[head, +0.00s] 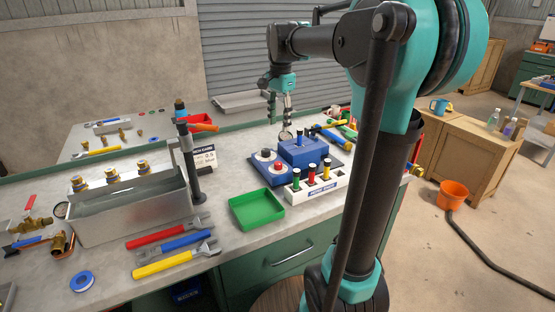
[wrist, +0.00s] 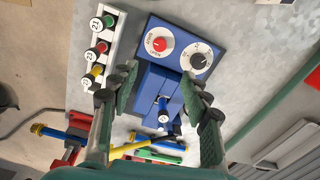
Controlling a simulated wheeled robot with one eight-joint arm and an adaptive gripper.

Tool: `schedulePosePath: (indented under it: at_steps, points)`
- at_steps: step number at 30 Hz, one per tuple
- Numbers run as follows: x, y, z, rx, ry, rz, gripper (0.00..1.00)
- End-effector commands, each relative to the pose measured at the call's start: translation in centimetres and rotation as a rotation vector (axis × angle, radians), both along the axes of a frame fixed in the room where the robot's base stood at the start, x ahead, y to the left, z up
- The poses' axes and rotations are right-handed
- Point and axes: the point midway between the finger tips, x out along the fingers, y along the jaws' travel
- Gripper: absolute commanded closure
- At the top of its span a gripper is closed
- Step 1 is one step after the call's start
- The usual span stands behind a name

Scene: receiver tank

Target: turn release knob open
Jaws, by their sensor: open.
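The red release knob (wrist: 159,43) sits on a white dial on a blue panel (wrist: 186,32). The dial is lettered OPEN, and the knob's pointer direction is too small to read surely. In the head view the knob (head: 279,166) is on the near end of the panel, by the plug rack. A black knob (wrist: 198,61) on a second white dial is beside it. My gripper (wrist: 161,90) is open and empty, its fingers spread above the blue block (wrist: 156,82) attached next to the dials. In the head view my gripper (head: 280,112) hangs above the bench, apart from the knob.
A white rack (head: 329,184) holds green, red and yellow plugs. A green tray (head: 257,209) lies in front of the panel. Wrenches (head: 175,246) lie on the bench.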

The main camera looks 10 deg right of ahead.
Motion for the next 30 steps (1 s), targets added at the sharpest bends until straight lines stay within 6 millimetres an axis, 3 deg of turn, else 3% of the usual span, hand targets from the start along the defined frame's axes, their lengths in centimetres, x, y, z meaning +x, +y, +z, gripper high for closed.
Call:
schedulePosePath:
  at_steps: [18,24,30]
  points:
    - [0.4,0.2,-12.0,0.0,0.0,0.001,0.53]
    - [0.4,0.3,-14.6,0.0,0.0,0.001,0.53]
    - [0.5,0.3,-15.6,0.0,0.0,0.001,0.53]
